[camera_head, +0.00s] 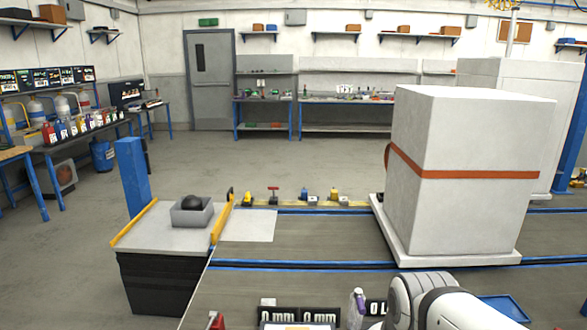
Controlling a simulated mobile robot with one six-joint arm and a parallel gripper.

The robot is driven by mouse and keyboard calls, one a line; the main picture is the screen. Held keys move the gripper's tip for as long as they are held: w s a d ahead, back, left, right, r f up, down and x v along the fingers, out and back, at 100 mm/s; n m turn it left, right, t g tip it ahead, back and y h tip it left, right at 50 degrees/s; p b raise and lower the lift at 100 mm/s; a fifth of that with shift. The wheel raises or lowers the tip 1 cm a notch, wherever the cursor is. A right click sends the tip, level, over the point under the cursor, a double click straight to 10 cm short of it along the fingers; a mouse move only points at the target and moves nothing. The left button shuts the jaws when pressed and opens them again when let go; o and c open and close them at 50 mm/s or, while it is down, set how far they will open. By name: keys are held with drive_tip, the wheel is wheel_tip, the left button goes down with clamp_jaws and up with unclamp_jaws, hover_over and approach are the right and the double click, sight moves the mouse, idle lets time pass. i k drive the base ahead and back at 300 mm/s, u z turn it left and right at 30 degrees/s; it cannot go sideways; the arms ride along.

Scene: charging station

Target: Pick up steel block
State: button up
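I cannot pick out a steel block in this view. A grey open box (191,217) with a dark round object (192,202) in it sits on the pale platform at the left. White links of my arm show at the bottom right. My gripper is not visible.
A large white box with an orange band (468,174) stands on a pallet on the conveyor (310,237). A blue post (132,176) rises beside the platform. Floor behind is clear.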

sight(264, 302)
drive_tip(key=z, duration=0.15)
drive_tip(key=k, duration=0.45)
drive_tip(key=u, duration=0.9)
drive_tip(key=i, duration=1.15)
drive_tip(key=z, duration=0.4)
